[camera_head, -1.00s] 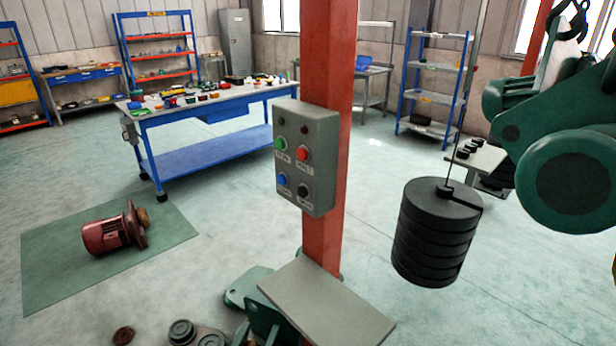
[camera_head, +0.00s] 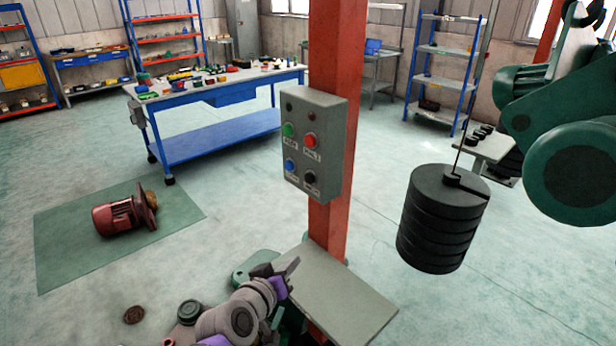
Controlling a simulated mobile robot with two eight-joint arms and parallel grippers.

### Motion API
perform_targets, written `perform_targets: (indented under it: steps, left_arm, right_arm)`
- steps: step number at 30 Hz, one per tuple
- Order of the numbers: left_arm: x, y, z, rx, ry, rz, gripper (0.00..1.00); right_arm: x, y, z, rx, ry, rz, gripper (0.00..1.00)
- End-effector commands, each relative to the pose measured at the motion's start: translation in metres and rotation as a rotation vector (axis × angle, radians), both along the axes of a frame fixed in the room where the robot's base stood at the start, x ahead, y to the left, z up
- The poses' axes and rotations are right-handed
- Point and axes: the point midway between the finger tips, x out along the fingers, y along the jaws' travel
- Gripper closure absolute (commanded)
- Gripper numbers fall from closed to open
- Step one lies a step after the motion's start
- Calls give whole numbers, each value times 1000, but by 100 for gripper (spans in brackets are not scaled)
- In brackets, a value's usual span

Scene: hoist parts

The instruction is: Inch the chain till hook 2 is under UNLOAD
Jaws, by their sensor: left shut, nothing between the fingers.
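A grey control box (camera_head: 314,145) is fixed to the red post (camera_head: 335,60). It has a green button (camera_head: 288,130), a red button (camera_head: 309,140), a blue button (camera_head: 290,165) and a black button (camera_head: 309,178); their labels are too blurred to read. Two dark lamps sit above the buttons. My left gripper (camera_head: 291,267) is shut and empty, below the box and apart from it, near the left edge of the grey plate (camera_head: 340,295) at the post. My right gripper is not in view. I see no numbered hook, conveyor chain or UNLOAD sign.
A stack of black round weights (camera_head: 440,220) hangs at the right, beside large green machinery (camera_head: 575,170). A red motor (camera_head: 125,212) lies on a green mat (camera_head: 65,255) at left. A blue workbench (camera_head: 215,140) stands behind.

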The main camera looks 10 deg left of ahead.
Motion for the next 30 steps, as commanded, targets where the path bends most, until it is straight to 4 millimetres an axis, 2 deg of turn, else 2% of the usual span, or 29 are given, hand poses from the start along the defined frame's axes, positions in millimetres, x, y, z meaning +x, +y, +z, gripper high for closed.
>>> perform_targets:
  steps: [1,3,6,9,12,16,24,30]
  left_arm:
    - [24,6,22,-59,-67,56,100]
    - [51,20,45,-134,-147,145,100]
    - [78,42,66,-220,-228,266,100]
    - [94,60,76,-279,-273,361,100]
    - [100,69,78,-308,-291,412,100]
    - [101,72,78,-315,-294,425,100]
    - [102,70,78,-314,-294,422,100]
    - [115,60,77,-314,-293,420,100]
  right_arm:
    - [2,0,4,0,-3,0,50]
    - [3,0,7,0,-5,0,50]
    - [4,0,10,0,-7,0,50]
    - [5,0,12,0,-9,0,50]
    - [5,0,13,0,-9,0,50]
    - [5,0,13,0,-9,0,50]
    - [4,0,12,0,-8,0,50]
    - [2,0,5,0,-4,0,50]
